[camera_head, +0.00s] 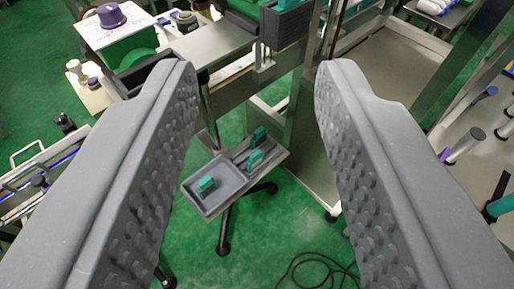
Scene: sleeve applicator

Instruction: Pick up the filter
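My gripper (258,85) is wide open, its two grey studded fingers at the left and right of the view with nothing between them. Beyond and below the fingers, a grey tray (228,186) on a wheeled stand holds a small teal block (207,183) in its left compartment. Two more teal pieces, a nearer one (255,159) and a farther one (259,136), stand in its right part. I cannot tell for certain which thing is the filter; none is touched by my gripper.
A steel machine table (215,42) stands behind the tray, with a dark box (287,22) on a post. A purple-capped white unit (112,18) is at upper left. A steel frame with a bench stands at right. Black cables (318,268) lie on the green floor.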

